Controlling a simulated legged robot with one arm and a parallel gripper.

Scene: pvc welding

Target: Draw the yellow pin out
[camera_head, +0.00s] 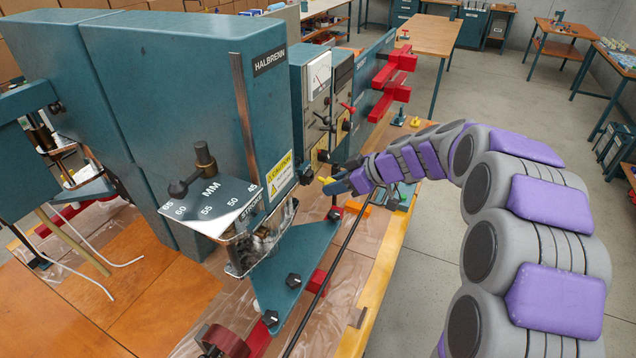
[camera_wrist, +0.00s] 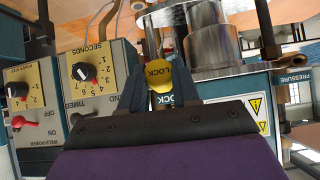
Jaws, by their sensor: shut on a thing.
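In the head view a small yellow end of the pin (camera_head: 326,180) shows at the tip of my gripper (camera_head: 337,186), beside the front of the teal welding machine (camera_head: 200,90). The pin's shaft and its hole are hidden, so I cannot tell how deep it sits. A LOCK label is partly visible behind the fingers.
In the head view red clamps (camera_head: 392,80) stand beyond my gripper. Open floor (camera_head: 500,110) lies right.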

